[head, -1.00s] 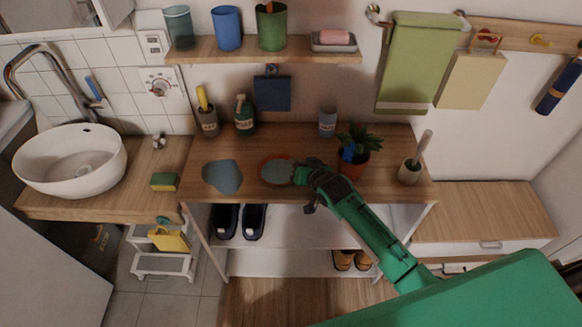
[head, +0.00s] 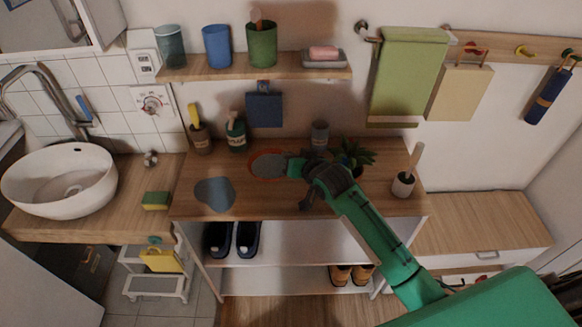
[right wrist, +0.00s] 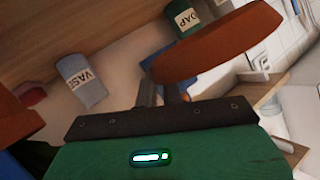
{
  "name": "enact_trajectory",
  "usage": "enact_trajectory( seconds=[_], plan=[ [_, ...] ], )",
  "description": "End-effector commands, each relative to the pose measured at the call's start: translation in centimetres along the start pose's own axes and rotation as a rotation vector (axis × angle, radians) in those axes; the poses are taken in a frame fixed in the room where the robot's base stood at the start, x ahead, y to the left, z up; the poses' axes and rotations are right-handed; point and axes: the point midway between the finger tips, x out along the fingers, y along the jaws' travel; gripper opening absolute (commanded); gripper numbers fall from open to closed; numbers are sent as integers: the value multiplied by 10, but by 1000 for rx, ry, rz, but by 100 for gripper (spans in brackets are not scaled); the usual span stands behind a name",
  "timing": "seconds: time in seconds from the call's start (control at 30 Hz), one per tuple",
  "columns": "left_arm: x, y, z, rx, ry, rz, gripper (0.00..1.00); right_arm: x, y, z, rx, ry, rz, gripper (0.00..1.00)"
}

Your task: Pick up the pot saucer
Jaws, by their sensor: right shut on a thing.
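The gripper is shut on the saucer's near edge. The saucer appears lifted off the top. My left gripper is not in view.
A potted plant (head: 352,152) stands just right of my gripper. A grey vase (head: 319,135) and soap bottle (head: 236,133) stand behind. A wall shelf (head: 250,71) hangs above.

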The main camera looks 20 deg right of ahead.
Motion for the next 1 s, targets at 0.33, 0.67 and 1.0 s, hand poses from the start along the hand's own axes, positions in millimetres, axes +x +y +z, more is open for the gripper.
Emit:
enact_trajectory(
  seconds=[0.33, 0.67, 1.0],
  plan=[
    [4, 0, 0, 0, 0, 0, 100, -17, -19, -42, 0, 4, -3, 0],
    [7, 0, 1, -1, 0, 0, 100, -29, -31, -70, 0, 3, -1, 0],
    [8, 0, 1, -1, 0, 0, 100, -35, -38, -86, 1, 1, 0, 0]
  ],
)
